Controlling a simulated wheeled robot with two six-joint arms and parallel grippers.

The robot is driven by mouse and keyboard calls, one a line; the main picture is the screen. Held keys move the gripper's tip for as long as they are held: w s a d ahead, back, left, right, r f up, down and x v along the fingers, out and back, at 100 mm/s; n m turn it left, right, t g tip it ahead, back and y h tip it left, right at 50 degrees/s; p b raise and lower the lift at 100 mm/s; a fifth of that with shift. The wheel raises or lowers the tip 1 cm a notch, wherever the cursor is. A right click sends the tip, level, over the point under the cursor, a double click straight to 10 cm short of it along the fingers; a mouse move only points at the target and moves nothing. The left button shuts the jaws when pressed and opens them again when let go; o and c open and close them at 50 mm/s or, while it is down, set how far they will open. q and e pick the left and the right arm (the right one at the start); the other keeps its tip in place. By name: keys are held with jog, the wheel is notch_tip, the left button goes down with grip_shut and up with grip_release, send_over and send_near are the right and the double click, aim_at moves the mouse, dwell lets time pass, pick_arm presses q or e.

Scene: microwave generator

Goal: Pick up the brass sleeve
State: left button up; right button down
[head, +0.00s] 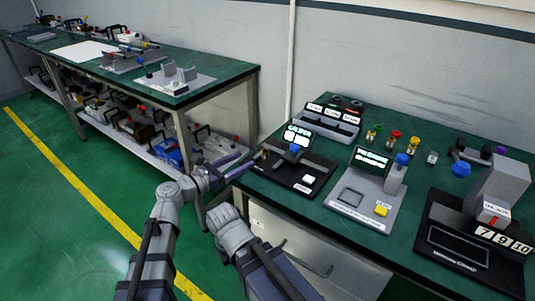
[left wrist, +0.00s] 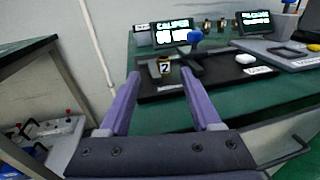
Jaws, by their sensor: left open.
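A small brass-coloured piece with a "2" label, which looks like the brass sleeve (left wrist: 154,69), stands at the left end of the black caliper stand (left wrist: 222,80) in the left wrist view. In the head view the sleeve (head: 265,154) is small, on the same stand (head: 303,168). My left gripper (head: 249,157) is open, its purple fingers pointing at the sleeve from the left. In the left wrist view the left gripper (left wrist: 163,68) frames the sleeve between its fingertips, with the sleeve beyond them. Nothing is held.
A blue knob (head: 294,148) and the lit caliper display (head: 297,135) stand close by the sleeve. A grey gauge stand (head: 365,192) is to the right, with several small coloured-top pieces behind it. The green bench (head: 244,182) has its bare left edge beneath the gripper.

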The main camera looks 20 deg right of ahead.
aim_at(260, 162)
pick_arm(q)
jog(key=shift+s+b+x, duration=0.2)
jog(key=shift+b+x, duration=0.1)
jog(key=shift+x, duration=3.45)
jog(key=shift+s+d+f, duration=0.1)
grip_shut()
